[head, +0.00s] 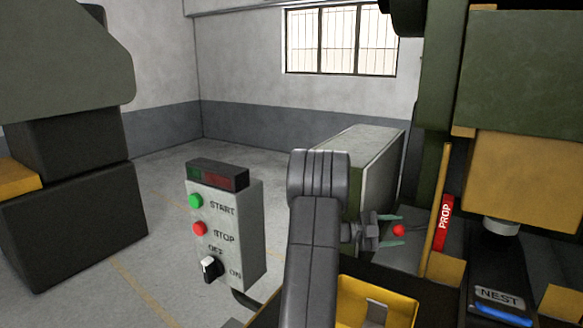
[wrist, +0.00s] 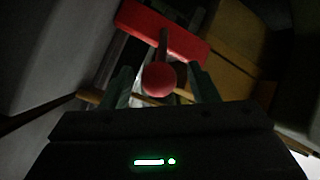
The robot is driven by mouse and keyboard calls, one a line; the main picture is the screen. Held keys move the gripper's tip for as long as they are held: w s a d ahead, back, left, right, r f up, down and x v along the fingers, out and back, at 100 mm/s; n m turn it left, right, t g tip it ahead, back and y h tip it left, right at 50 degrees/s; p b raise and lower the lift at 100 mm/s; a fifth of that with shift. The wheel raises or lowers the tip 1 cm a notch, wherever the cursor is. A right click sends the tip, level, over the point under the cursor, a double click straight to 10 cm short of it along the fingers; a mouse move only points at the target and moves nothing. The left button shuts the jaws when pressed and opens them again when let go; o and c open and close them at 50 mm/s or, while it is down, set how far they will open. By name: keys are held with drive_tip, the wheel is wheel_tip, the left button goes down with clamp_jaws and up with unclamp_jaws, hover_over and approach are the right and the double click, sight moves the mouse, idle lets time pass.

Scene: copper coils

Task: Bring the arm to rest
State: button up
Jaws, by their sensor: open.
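My arm reaches forward in the head view, and my gripper (head: 392,229) is open at its end, with pale green fingers. A red ball knob (head: 398,230) sits at the fingertips, with a gap to the fingers visible. In the wrist view my gripper (wrist: 160,84) has its fingers spread on either side of the red ball knob (wrist: 159,79). A thin stem runs from the knob toward a red plate (wrist: 175,30). Whether the knob lies between the fingers or just beyond them is hard to tell.
A yellow bar with a red PROP label (head: 444,224) stands just right of the gripper, by a green and yellow machine (head: 520,180) with a NEST block (head: 498,297). A control box (head: 225,225) stands left of my arm. Open floor lies behind it.

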drive_tip(key=d, duration=0.1)
drive_tip(key=s+d+p, duration=0.1)
drive_tip(key=d, duration=0.1)
drive_tip(key=shift+s+d+r, duration=0.1)
drive_tip(key=shift+s+d, duration=0.25)
drive_tip(key=shift+d, duration=0.05)
drive_tip(key=shift+s+d+p, duration=0.3)
drive_tip(key=shift+d+p, duration=0.1)
drive_tip(key=shift+d, duration=0.05)
